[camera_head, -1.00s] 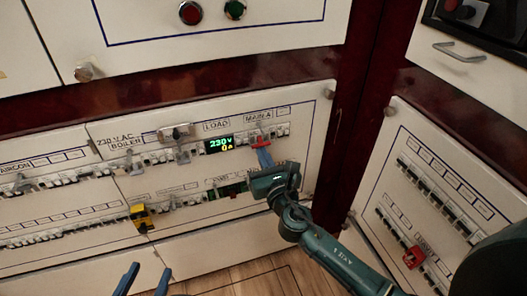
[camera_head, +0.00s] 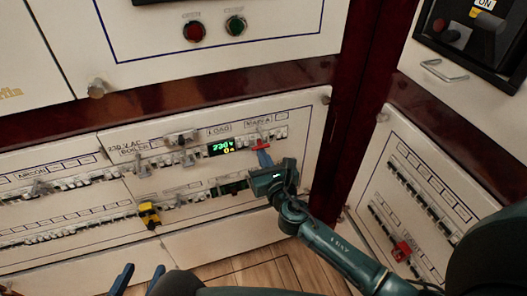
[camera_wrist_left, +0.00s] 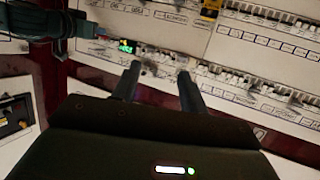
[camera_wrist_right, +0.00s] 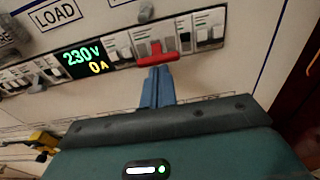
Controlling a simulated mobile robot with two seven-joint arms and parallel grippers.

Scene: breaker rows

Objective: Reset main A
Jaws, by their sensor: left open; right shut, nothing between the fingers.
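The main A breaker has a red handle (camera_head: 261,144) under the MAIN A label on the upper breaker row. In the right wrist view the red handle (camera_wrist_right: 157,58) is a wide bar just beyond my fingertips. My right gripper (camera_head: 265,160) has its blue fingers shut and empty, pointing up at the handle from below. The tips (camera_wrist_right: 156,70) are at the handle's lower edge; I cannot tell whether they touch it. My left gripper (camera_head: 138,272) is open and empty, low in the head view. Its spread fingers (camera_wrist_left: 158,75) show in the left wrist view.
A green and yellow display (camera_head: 221,147) reading 230 V, 0 A is left of the handle. A yellow breaker (camera_head: 148,214) is on the lower row. Another red breaker (camera_head: 401,250) is on the right panel. Red and green buttons (camera_head: 194,31) are above.

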